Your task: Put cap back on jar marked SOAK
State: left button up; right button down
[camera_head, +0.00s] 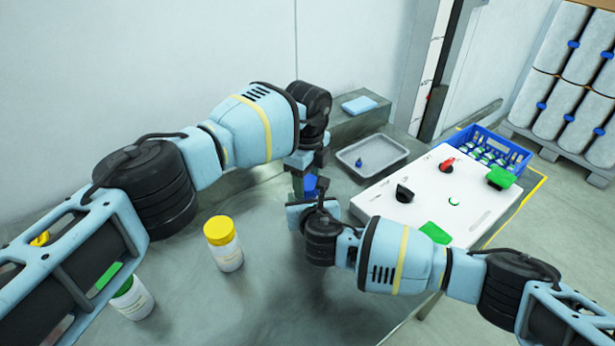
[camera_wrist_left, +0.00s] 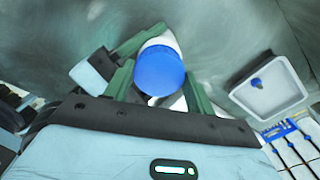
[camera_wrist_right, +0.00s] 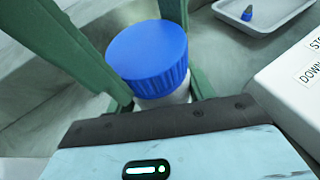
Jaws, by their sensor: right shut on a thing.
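A blue cap (camera_wrist_right: 148,52) sits at the top of a white jar (camera_wrist_right: 165,99) in the right wrist view; whether it is fully seated is unclear. The cap also shows in the left wrist view (camera_wrist_left: 160,71) and small in the head view (camera_head: 310,183). No SOAK marking is legible. My right gripper (camera_head: 312,207) is shut on the white jar below the cap. My left gripper (camera_head: 305,182) points down from above. Its fingers (camera_wrist_left: 160,82) are on both sides of the cap and look open; contact is hard to tell.
A yellow-capped jar (camera_head: 223,246) and a green-capped jar (camera_head: 132,300) stand on the grey bench at left. A grey tray (camera_head: 372,157) with a small blue item, a white control panel (camera_head: 425,190) and a blue crate (camera_head: 490,148) are to the right. A wall is behind.

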pick_arm(q)
jog(key=c, duration=0.6)
jog(key=m, duration=0.8)
jog(key=shift+m, duration=0.3)
jog(key=m, duration=1)
jog(key=shift+m, duration=0.4)
jog(key=o, duration=1.1)
jog(key=shift+a, duration=0.1)
